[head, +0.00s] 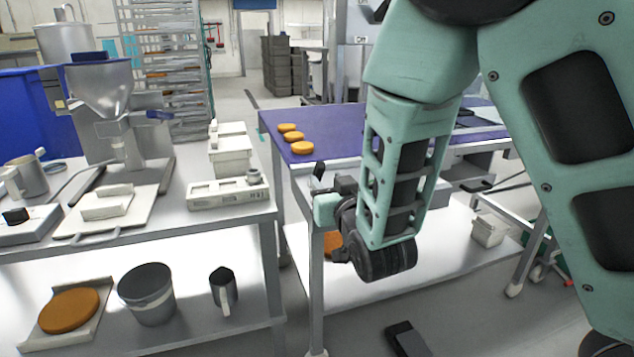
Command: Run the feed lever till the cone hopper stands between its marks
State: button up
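The cone hopper (101,88) is a steel funnel on a grey filling machine (125,140) at the back of the left steel table. I cannot make out its marks or its fill level. A dark, slanted handle (88,184) at the machine's front left may be the feed lever; I cannot tell for sure. My gripper (318,190) is near the front left corner of the purple-topped table, well to the right of the machine and apart from it. Its fingers are small and partly hidden, and I see nothing held.
The left table (180,222) also bears a white tray (108,212), a jug (27,178) and white boxes (232,190). Its lower shelf holds a bucket (148,308). Orange rounds (290,137) lie on the purple belt (345,128). A narrow gap separates the tables.

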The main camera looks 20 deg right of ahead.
aim_at(321, 172)
jog(key=w, duration=0.8)
jog(key=shift+p, duration=0.35)
jog(key=shift+c, duration=0.4)
jog(key=shift+r, duration=0.1)
grip_shut()
